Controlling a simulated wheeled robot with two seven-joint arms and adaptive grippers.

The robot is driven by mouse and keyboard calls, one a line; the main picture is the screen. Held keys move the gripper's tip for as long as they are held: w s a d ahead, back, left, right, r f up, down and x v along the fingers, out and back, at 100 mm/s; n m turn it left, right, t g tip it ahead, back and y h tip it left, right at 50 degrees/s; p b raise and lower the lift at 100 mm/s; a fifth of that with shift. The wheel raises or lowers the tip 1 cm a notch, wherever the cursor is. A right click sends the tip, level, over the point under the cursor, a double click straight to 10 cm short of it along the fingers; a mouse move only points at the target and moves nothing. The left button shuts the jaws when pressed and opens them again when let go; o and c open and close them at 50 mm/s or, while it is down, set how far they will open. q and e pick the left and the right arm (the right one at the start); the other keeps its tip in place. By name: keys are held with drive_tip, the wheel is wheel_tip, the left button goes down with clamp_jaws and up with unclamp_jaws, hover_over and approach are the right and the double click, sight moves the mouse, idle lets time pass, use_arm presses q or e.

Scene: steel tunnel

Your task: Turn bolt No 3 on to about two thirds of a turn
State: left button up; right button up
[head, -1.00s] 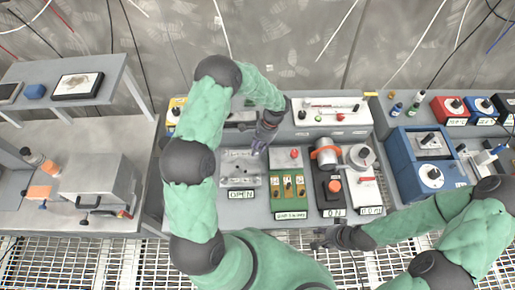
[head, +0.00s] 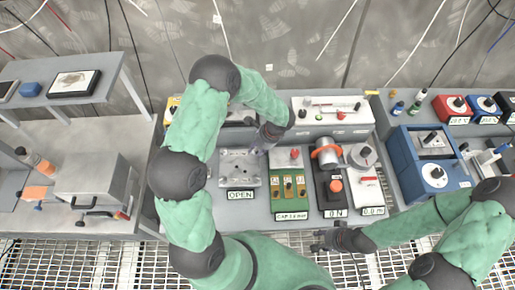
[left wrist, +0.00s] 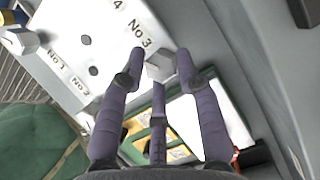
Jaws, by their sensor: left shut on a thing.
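The pale metal plate (head: 240,166) lies on the bench in the head view, with an OPEN sign in front of it. In the left wrist view the plate (left wrist: 75,35) shows labels No 1, No 2, No 3 and part of a 4, with dark round holes. A light hexagonal bolt head (left wrist: 160,67), bolt No 3, stands beside the No 3 label. My left gripper (left wrist: 157,74) is shut on it, its fingers around the head; it shows in the head view at the plate's back right corner (head: 261,147). My right gripper (head: 322,241) hangs empty before the bench; its fingers are too small to read.
A green box with a CAP sign (head: 290,190) and a dark unit with an ON sign (head: 335,192) stand right of the plate. A white panel (head: 332,117) is behind. A blue machine (head: 430,160) stands further right, and a grey box (head: 92,180) on the left table.

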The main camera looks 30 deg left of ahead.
use_arm(q)
drive_tip(key=shift+s+a, duration=0.1)
drive_tip(key=shift+a, duration=0.1)
idle(0.3)
drive_tip(key=o, duration=1.1)
drive_tip(key=shift+a, duration=0.2)
drive_tip(key=shift+d, duration=0.2)
drive_tip(key=v, duration=1.2)
drive_tip(key=shift+a, duration=0.1)
